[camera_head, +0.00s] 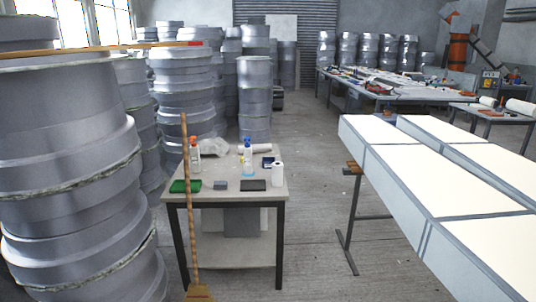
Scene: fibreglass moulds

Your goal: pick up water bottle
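A small work table (230,205) stands in the middle of the room. On it is a pale, bluish see-through bottle (248,168), upright near the middle of the top, with a blue top that may belong to it or to a spray bottle behind. A white bottle with a red top (195,156) stands at the table's back left. A white roll or cylinder (277,174) stands near the right edge. At this size I cannot tell for sure which is the water bottle. Neither of my grippers is in view.
The table also holds a green item (185,186), a dark flat item (253,185) and a grey block (221,185). A broom (189,215) stands upright against its front left. Grey mould stacks (75,190) crowd the left; long white-topped panels (440,175) fill the right. Floor between is clear.

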